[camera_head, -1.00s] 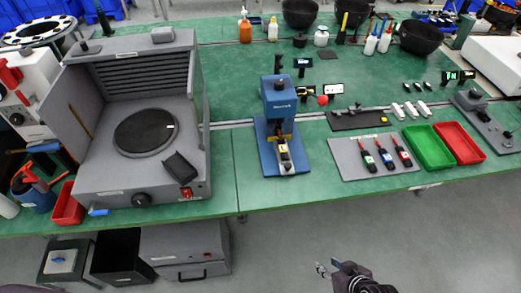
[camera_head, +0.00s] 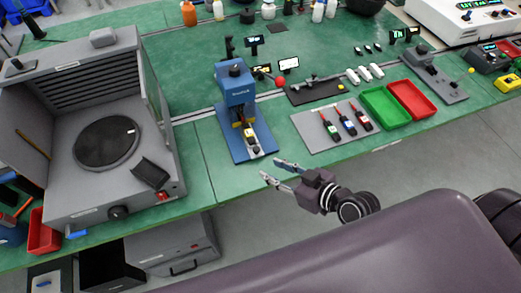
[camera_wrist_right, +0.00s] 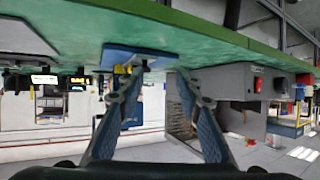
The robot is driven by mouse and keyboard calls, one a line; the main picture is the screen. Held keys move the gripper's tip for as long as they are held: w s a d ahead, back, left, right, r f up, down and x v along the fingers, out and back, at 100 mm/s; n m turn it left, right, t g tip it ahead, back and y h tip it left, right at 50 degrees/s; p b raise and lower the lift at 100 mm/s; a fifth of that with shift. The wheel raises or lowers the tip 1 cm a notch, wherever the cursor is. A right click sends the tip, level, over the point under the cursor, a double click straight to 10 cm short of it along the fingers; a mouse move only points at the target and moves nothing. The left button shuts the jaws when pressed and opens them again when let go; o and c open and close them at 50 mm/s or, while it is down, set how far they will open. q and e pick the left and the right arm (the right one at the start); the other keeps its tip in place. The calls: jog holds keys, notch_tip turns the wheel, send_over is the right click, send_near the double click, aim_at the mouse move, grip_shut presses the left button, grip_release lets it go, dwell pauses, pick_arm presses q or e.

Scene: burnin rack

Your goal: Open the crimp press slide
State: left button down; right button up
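The blue crimp press (camera_head: 236,88) stands upright on its blue base plate (camera_head: 233,150) near the table's front edge. Its slide (camera_head: 251,137), with a yellow and pale part, sits low at the front of the press. A red ball knob (camera_head: 281,81) shows to the right of the press. My right gripper (camera_head: 271,171) is open and empty, just in front of the table edge, below and right of the press and apart from it. In the right wrist view, the two fingers (camera_wrist_right: 157,88) are spread, with the blue base (camera_wrist_right: 140,55) beyond them, seen upside down. My left gripper is not in view.
A grey mat (camera_head: 310,140) with several screwdriver-like tools lies right of the press, then a green tray (camera_head: 385,108) and a red tray (camera_head: 411,99). A large grey enclosure with a black turntable (camera_head: 106,143) stands left. The table edge by the gripper is clear.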

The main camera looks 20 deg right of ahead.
aim_at(258, 150)
jog(key=shift+w+d+r+t, duration=0.45)
jog(key=shift+w+d+t, duration=0.05)
jog(key=shift+w+d, duration=0.35)
jog(key=shift+w+h, duration=0.15)
jog(key=shift+h, duration=0.15)
jog(key=shift+p+x, duration=0.8)
jog(key=shift+x, duration=2.9)
jog(key=shift+c, duration=0.5)
grip_shut()
